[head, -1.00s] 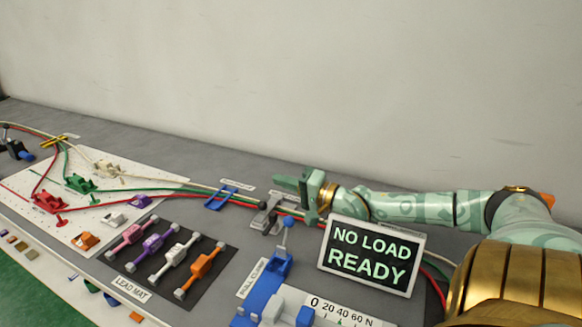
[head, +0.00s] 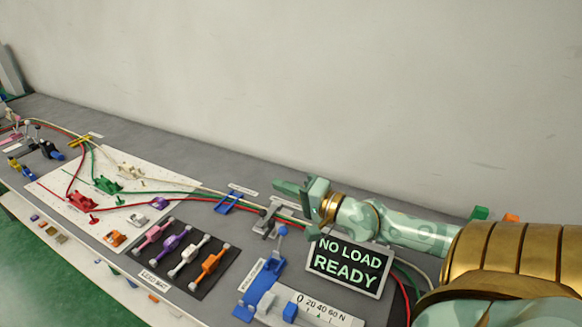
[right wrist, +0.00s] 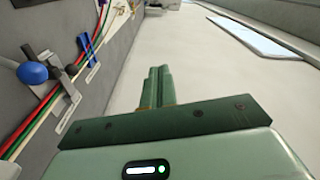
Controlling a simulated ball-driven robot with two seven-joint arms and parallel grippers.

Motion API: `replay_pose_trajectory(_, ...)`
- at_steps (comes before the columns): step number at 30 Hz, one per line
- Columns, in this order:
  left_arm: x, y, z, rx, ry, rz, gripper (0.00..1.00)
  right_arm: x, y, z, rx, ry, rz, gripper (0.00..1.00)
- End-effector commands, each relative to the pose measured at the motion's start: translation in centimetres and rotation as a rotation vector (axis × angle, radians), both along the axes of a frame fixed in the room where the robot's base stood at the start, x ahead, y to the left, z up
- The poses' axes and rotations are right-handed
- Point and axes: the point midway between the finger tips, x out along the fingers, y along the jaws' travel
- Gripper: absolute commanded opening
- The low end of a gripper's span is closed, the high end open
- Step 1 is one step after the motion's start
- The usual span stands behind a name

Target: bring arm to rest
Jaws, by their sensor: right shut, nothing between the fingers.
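My right arm comes in from the right in the head view, and my right gripper (head: 292,188) hangs above the bench near the wall, behind the display sign. Its fingers point left and are shut with nothing between them. They also show shut together in the right wrist view (right wrist: 156,88). Just in front of the gripper is a grey lever fixture (head: 268,220). It and the blue lever knob (right wrist: 33,73) sit to the left in the right wrist view, apart from the fingers. My left gripper is not in view.
A sign (head: 349,264) reads "NO LOAD READY" below my right forearm. A blue pull fixture (head: 262,284) with a force scale stands in front. A dark lead mat (head: 218,281) holds coloured leads. A white board (head: 120,212) carries clips and cables. The wall behind is bare.

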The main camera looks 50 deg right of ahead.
Motion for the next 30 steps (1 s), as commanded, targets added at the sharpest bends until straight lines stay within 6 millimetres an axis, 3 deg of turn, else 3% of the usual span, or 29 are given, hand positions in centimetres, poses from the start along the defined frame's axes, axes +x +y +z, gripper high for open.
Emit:
replay_pose_trajectory(5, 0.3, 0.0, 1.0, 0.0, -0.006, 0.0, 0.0, -1.2, 1.0, 0.7, 0.001, 0.0, -0.001, 0.0)
replay_pose_trajectory(14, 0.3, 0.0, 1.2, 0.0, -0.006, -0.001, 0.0, -1.3, 1.2, 0.9, -0.001, 0.0, 0.0, 0.0)
replay_pose_trajectory(24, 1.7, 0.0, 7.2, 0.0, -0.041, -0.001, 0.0, -1.8, 1.1, 8.4, 0.0, -0.037, 0.001, 0.0)
replay_pose_trajectory(30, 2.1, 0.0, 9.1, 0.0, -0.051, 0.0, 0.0, -1.9, 1.1, 10.8, 0.0, -0.046, 0.0, 0.0)
